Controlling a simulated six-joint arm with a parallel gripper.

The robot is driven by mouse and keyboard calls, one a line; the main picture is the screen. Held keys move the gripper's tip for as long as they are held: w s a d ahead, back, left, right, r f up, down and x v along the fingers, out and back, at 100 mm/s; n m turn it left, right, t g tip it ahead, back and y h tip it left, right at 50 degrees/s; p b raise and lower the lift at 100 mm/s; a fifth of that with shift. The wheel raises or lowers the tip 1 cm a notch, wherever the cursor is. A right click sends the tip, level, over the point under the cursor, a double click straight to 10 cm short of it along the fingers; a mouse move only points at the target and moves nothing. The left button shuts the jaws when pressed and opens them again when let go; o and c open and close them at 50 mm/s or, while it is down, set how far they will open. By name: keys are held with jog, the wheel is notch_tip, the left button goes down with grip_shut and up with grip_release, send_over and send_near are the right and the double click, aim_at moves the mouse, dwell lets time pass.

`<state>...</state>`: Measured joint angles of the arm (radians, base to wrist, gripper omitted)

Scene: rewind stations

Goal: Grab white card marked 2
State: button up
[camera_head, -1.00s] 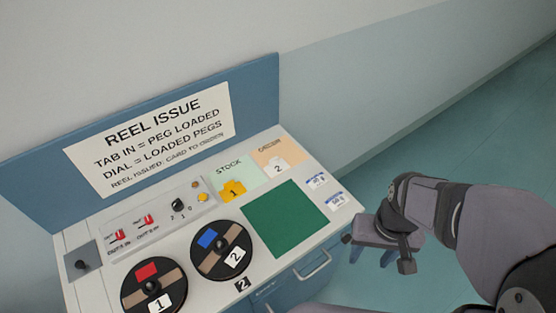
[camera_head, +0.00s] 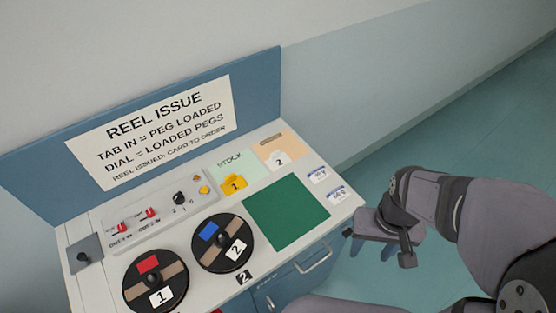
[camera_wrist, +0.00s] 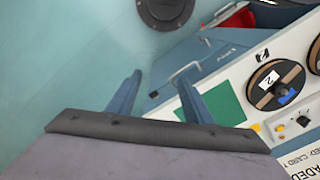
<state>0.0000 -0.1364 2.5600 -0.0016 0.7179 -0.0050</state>
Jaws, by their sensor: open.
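The white card marked 2 (camera_head: 280,158) lies on the peach-coloured order patch (camera_head: 288,145) at the back right of the station top. A yellow card marked 1 (camera_head: 235,183) lies on the pale green stock patch (camera_head: 233,163) to its left. My gripper (camera_head: 368,250) is off the right front of the station, above the floor and apart from both cards. In the wrist view its two fingers (camera_wrist: 158,95) are spread with nothing between them. The white card does not show clearly in the wrist view.
A green mat (camera_head: 287,211) lies in front of the cards. Reel 1 (camera_head: 155,280) and reel 2 (camera_head: 222,243) sit at the front left. Behind them is a switch panel (camera_head: 155,212). Two small labels (camera_head: 327,184) lie at the right edge. A drawer handle (camera_head: 313,266) sticks out in front.

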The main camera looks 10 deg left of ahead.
jog(key=shift+o, duration=0.9)
